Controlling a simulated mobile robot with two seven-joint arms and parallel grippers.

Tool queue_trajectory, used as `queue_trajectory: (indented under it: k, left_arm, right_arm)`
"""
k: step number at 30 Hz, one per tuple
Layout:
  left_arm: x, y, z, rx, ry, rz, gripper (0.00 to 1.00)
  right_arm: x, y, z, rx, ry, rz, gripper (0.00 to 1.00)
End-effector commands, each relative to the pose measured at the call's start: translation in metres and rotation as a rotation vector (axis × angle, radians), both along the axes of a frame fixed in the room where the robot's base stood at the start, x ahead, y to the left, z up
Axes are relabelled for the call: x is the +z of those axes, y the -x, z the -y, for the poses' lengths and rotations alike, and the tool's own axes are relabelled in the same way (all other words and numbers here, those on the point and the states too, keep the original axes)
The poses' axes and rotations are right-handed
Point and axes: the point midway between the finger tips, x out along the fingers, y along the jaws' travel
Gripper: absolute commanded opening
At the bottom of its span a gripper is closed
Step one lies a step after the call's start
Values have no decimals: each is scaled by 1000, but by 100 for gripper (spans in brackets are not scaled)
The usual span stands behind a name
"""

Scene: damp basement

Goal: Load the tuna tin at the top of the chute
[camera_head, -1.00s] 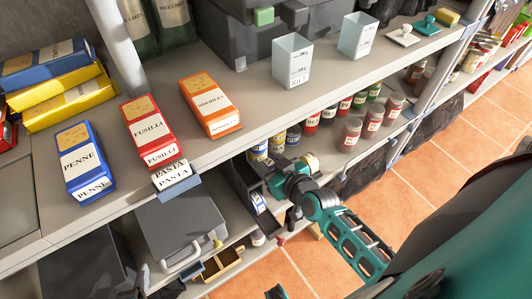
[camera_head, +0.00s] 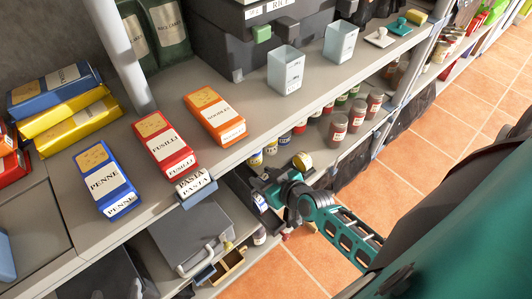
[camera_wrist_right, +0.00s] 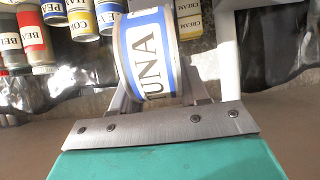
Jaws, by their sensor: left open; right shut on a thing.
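The tuna tin (camera_wrist_right: 148,55), with a blue and white label reading "UNA", sits between the fingers of my right gripper (camera_wrist_right: 160,95) in the right wrist view. In the head view my right gripper (camera_head: 298,172) is in front of the shelf edge, and the tin's gold-coloured end (camera_head: 302,161) shows beside it. A dark chute (camera_head: 240,188) stands on the lower shelf just left of this gripper, partly hidden by it. A blue-labelled tin (camera_head: 261,201) shows in the chute. The held tin is apart from the chute, as far as I can tell. My left gripper is out of view.
Penne (camera_head: 103,180), fusilli (camera_head: 165,145) and noodles (camera_head: 214,116) boxes stand on the upper shelf. Two pale containers (camera_head: 285,70) stand further back. Several jars (camera_head: 336,126) and tins line the lower shelf. A grey case (camera_head: 190,235) lies left of the chute. Tiled floor is clear at right.

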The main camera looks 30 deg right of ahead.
Motion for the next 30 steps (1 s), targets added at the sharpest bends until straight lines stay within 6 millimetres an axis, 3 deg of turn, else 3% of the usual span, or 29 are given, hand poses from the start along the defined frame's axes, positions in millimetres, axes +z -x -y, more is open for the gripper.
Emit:
queue_trajectory:
  k: [26, 30]
  left_arm:
    - [-24, 1, 2, -3, 2, -6, 74]
    - [-33, 1, 2, -2, 2, -4, 74]
  right_arm:
    - [-4, -72, -10, -1, -2, 5, 2]
    - [-15, -78, -11, 1, 1, 2, 2]
